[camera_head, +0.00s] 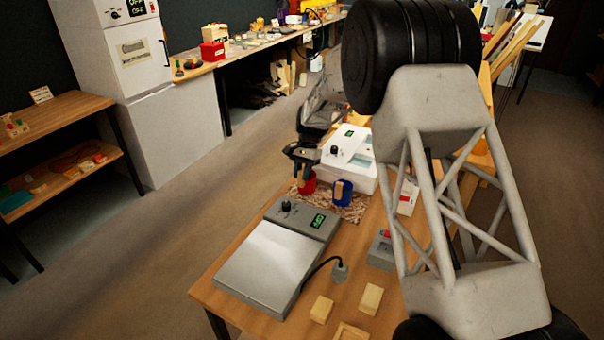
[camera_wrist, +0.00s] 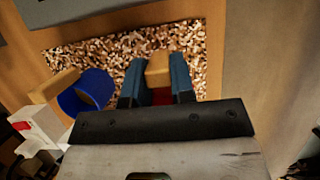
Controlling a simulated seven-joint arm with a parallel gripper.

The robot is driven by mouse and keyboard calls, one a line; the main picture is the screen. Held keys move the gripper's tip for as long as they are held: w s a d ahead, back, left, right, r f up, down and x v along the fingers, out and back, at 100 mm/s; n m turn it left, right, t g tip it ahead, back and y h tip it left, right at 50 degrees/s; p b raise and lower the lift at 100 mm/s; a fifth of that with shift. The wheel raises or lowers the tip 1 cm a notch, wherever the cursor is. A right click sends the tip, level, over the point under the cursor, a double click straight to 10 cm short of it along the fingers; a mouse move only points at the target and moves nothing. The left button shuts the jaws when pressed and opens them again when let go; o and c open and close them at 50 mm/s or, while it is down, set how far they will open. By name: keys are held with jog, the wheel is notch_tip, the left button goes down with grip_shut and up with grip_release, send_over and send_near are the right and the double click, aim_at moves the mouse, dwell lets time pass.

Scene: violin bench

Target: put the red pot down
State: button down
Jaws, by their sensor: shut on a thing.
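The red pot (camera_head: 307,185) is at my gripper in the head view, at the left end of a speckled mat (camera_head: 312,207) on the wooden bench. My gripper (camera_wrist: 157,82) is shut on the red pot, with its two blue fingers on either side of a tan wooden piece. In the wrist view only a little of the red pot (camera_wrist: 161,97) shows between the fingers; the rest is hidden. I cannot tell whether its base touches the mat. The blue pot (camera_head: 343,196) stands to its right with a wooden handle; it also shows in the wrist view (camera_wrist: 92,91).
A grey hot plate or scale (camera_head: 265,265) with a green display is at the bench's front left. A white device (camera_head: 349,160) stands behind the pots. Wooden blocks (camera_head: 371,298) and a small grey box (camera_head: 382,250) lie at the front right. Bare mat shows around the fingers.

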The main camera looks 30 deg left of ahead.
jog(key=c, duration=1)
grip_release()
jog(key=shift+f, duration=0.1)
jog(key=v, duration=1.2)
